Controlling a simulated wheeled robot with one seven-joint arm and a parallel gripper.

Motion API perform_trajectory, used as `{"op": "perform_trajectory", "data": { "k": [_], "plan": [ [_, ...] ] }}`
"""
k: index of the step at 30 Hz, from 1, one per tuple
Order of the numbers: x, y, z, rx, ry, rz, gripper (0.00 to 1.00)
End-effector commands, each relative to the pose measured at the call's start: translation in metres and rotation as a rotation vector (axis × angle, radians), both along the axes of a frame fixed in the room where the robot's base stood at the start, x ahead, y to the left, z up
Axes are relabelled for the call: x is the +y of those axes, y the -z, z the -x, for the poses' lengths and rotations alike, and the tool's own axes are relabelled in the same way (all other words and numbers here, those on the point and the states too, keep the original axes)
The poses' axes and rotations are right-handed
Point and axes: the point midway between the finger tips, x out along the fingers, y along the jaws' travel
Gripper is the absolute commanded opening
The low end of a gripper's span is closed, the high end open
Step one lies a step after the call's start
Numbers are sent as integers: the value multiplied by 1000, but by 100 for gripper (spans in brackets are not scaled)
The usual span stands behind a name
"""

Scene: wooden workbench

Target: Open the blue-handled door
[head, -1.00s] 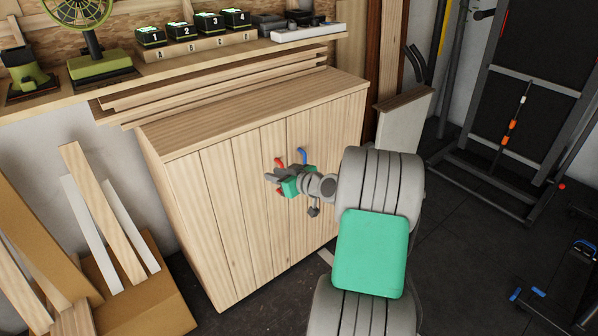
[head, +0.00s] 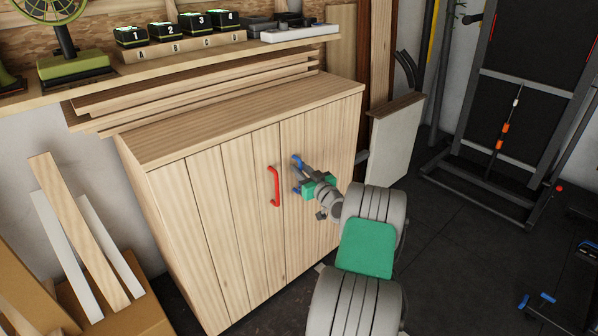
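The wooden cabinet (head: 225,200) has two doors at its front, and both look shut. The blue handle (head: 296,160) is on the right door (head: 330,130), and the red handle (head: 274,186) is on the left door. My gripper (head: 300,178) is at the blue handle, just right of the red one. It overlaps the blue handle in the picture and hides its lower part. I cannot tell whether the fingers touch the handle or how far apart they are.
A shelf with numbered boxes (head: 182,32) and stacked boards (head: 200,92) is above and behind the cabinet. Loose planks (head: 78,235) lean at the left. A pale panel (head: 396,140) stands right of the cabinet. Dark floor (head: 460,230) is open at the right.

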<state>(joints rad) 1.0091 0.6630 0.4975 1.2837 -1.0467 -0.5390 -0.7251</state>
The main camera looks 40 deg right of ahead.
Motion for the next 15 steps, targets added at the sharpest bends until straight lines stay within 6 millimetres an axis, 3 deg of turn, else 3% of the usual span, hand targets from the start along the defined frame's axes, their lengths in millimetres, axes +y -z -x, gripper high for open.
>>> {"op": "perform_trajectory", "data": {
  "k": [3,11,15],
  "plan": [
    [1,0,0,0,-2,0,21],
    [2,0,-1,0,-3,1,0],
    [2,0,-1,0,-3,1,0]
  ]
}}
